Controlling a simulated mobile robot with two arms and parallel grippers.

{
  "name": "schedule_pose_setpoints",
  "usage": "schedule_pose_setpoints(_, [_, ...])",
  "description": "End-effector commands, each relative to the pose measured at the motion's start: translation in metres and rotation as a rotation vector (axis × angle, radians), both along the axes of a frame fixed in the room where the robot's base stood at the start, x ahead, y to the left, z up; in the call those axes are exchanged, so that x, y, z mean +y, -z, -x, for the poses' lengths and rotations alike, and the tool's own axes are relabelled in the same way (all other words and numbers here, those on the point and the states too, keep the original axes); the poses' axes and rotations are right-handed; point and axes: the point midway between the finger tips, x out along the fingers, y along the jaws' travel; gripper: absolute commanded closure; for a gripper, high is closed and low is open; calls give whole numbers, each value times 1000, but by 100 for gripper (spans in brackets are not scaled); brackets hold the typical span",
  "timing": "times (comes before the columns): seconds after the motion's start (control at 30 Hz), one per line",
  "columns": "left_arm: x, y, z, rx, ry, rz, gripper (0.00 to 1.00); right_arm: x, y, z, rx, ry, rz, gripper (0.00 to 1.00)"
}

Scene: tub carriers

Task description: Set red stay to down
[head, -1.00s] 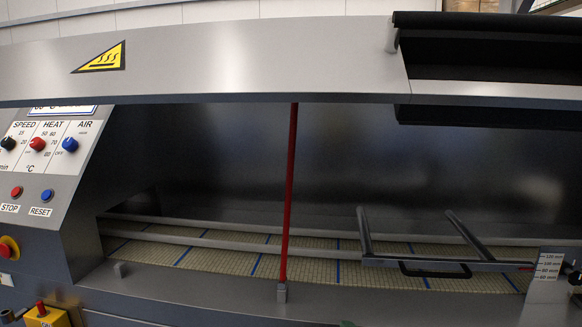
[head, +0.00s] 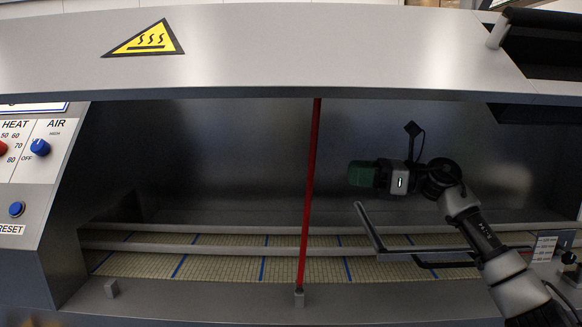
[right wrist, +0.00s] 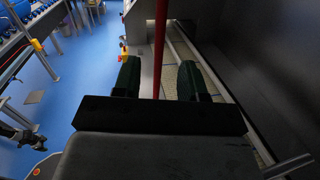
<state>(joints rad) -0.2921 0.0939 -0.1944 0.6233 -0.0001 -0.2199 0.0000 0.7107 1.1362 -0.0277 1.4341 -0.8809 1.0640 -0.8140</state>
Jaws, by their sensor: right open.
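The red stay (head: 311,190) is a thin red rod. It stands nearly upright, from the underside of the raised grey hood (head: 300,60) down to a small grey bracket (head: 299,298) on the front ledge. My right gripper (head: 355,174) is in front of the dark opening, right of the stay, with its dark green fingers pointing left towards it. In the right wrist view the fingers (right wrist: 160,78) are apart and empty. The stay (right wrist: 160,40) shows beyond them, lined up with the gap and not gripped.
A grey frame with a dark handle (head: 440,264) lies over the mesh belt (head: 220,265) below my right arm. A second small grey bracket (head: 111,288) sits on the ledge at left. The control panel (head: 35,150) is at far left. Blue floor (right wrist: 70,100) is open alongside.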

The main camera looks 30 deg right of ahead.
Motion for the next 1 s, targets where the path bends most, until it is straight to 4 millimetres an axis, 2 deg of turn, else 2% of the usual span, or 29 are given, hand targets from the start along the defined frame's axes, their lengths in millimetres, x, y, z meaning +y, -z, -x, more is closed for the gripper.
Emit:
schedule_pose_setpoints(0.07, [0, -1, 2, 2, 0, 0, 23, -5, -6, 4, -6, -1, 37, 58])
schedule_pose_setpoints(0.17, [-2, -6, 5, 7, 0, 3, 23, -1, -8, 0, -6, -5, 51, 58])
schedule_pose_setpoints(0.43, [-20, -29, 12, 17, 2, 26, 23, 36, -11, -32, -6, -9, 46, 58])
schedule_pose_setpoints(0.7, [-15, -44, 11, 16, 4, 19, 23, 66, -8, -61, -5, -6, 46, 58])
schedule_pose_setpoints(1.0, [-11, -46, 9, 13, 0, 14, 23, 73, -5, -68, -4, -5, 47, 58])
